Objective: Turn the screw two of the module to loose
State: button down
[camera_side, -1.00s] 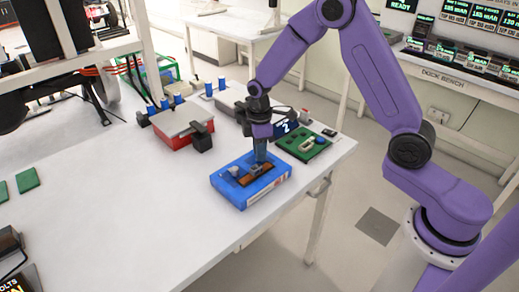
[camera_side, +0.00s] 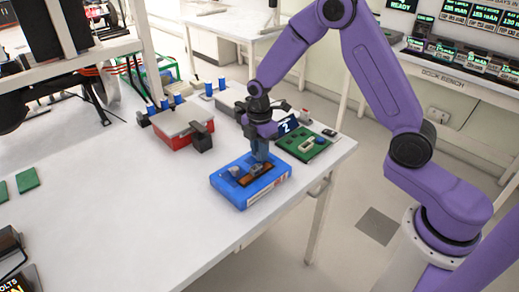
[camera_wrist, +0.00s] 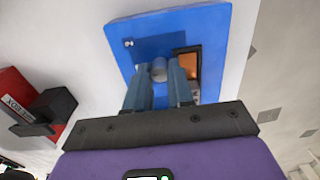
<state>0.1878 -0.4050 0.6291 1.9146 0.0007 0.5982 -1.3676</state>
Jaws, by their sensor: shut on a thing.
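The blue module (camera_side: 232,193) lies flat on the white table, with a brown-orange inset on its top. My gripper (camera_side: 260,161) points down onto its top, near the far edge in the side view. In the wrist view, the fingers of my gripper (camera_wrist: 159,75) are shut on a grey round screw head (camera_wrist: 158,69) on the module (camera_wrist: 205,22). A second, small silver screw (camera_wrist: 128,43) shows near a corner of the module and is free. The fingers partly hide the held screw, and its marking cannot be read.
A green board (camera_side: 303,147) lies just behind the module, near the table edge. A red box (camera_side: 178,131) with a dark block stands to the left at the back.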

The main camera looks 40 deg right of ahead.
jog(key=c, duration=1)
grip_release()
jog(key=shift+r, duration=0.1)
notch_tip(320, 180, up, 17)
jog(key=shift+r, duration=0.15)
jog(key=s+a+m, duration=0.3)
jog(key=s+a, duration=0.1)
jog(key=s, duration=1.1)
jog(key=s+d+f+m, duration=0.1)
jog(key=s, duration=0.5)
jog(key=s+d+f, duration=0.1)
jog(key=s, duration=0.4)
jog(key=s+d+f+m, duration=0.1)
jog(key=s+d+f, duration=0.1)
jog(key=s, duration=0.4)
jog(key=shift+s+m, duration=0.3)
